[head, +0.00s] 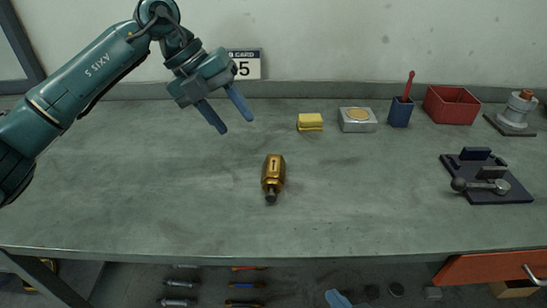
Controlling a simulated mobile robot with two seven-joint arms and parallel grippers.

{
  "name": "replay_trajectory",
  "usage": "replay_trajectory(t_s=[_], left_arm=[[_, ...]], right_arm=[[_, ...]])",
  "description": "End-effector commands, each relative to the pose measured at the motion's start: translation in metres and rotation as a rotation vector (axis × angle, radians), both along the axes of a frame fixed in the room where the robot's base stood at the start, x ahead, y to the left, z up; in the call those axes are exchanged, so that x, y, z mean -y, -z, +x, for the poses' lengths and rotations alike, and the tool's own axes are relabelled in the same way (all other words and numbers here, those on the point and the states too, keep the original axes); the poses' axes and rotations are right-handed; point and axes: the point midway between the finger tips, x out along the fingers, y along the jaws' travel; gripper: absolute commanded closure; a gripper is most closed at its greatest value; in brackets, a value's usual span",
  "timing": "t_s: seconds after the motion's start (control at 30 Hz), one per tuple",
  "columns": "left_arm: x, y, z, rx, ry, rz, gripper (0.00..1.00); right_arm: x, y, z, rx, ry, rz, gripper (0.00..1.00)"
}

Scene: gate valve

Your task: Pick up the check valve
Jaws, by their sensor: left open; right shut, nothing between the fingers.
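The check valve (273,170) is a small brass-coloured body with a dark end, lying on the grey workbench (140,190) near its middle. Its dark end points to the front edge. My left gripper (229,117) is open and empty, above the bench, behind and to the left of the valve and apart from it. Of my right gripper (338,299), only blue fingertips show at the bottom edge of the view, in front of the bench. They look closed together with nothing between them.
A yellow sponge (310,122), metal tin (357,120), blue cup (400,112) and red bin (451,105) stand along the back right. A dark clamp fixture (487,177) is at the right. The bench around the valve is clear.

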Motion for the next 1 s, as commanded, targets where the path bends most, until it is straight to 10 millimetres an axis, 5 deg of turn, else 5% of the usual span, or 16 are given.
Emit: replay_trajectory(t_s=[0.4,1.0], left_arm=[[0.033,0.057,-0.003,-0.003,0.001,0.003,0.56],[0.065,0.109,-0.005,-0.002,0.001,0.001,0.56]], right_arm=[[-0.001,0.006,-0.007,-0.023,-0.002,0.000,1.00],[-0.001,0.001,-0.004,-0.019,-0.004,-0.008,1.00]])
